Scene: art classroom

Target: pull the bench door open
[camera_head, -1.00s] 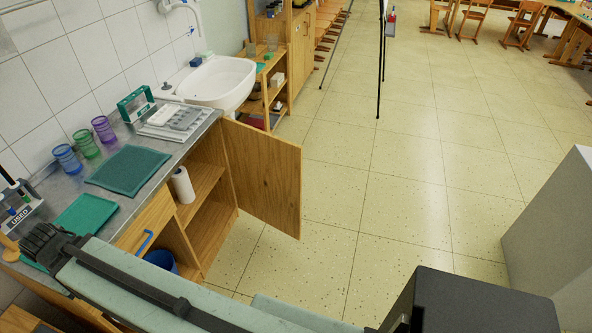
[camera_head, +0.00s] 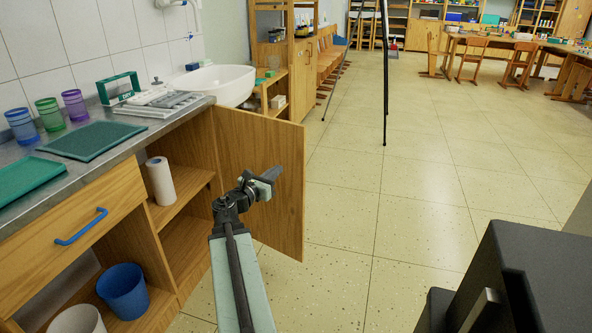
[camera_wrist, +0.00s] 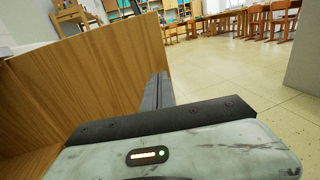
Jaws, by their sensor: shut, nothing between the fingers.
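The bench door (camera_head: 262,140) is a flat wooden panel standing swung out from the bench, and the compartment behind it (camera_head: 182,200) is open to view. In the wrist view the wooden panel (camera_wrist: 95,80) fills the left side. My gripper (camera_head: 268,183) is shut and empty. In the head view it overlaps the lower part of the door, on the side facing the compartment. No handle shows on this side of the door.
A drawer with a blue handle (camera_head: 82,227) is left. Cups and green trays (camera_head: 92,140) lie on the counter. A dark stand (camera_head: 385,90) stands on open floor beyond.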

